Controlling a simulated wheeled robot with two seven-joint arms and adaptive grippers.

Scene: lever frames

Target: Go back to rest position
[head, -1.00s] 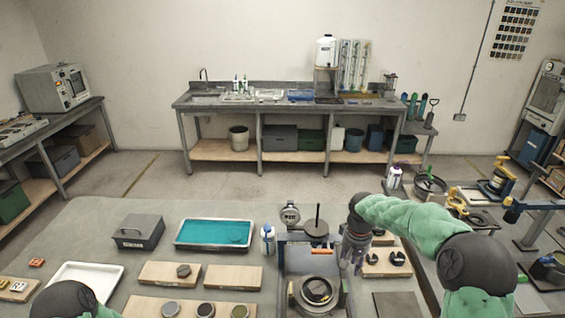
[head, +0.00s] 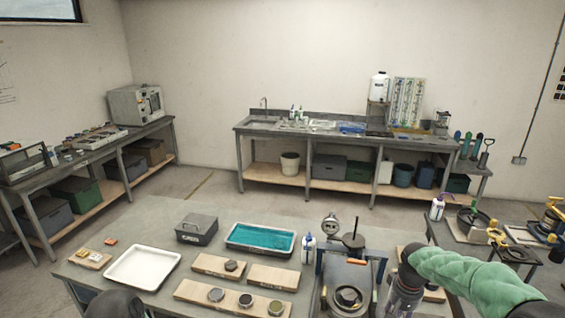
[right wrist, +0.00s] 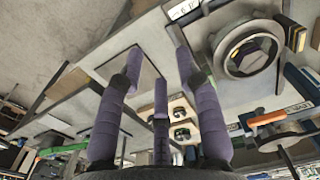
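My right arm (head: 470,275) comes in from the right in the head view, with its gripper (head: 398,303) pointing down just right of the lever frame (head: 322,290). In the right wrist view, the gripper's purple fingers (right wrist: 160,75) are spread apart with nothing held between them. The frame's round ring (right wrist: 246,50) shows beyond the fingers at upper right. Of my left arm, only a dark rounded joint (head: 115,304) shows at the bottom left of the head view. My left gripper is out of view.
The worktable holds a white tray (head: 112,270), a teal-filled tray (head: 290,252), a grey box (head: 197,230), a bottle (head: 308,250) and wooden boards (head: 272,284) with round pieces. A side table with tools (head: 470,222) stands right. Open floor (head: 215,190) lies behind the worktable.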

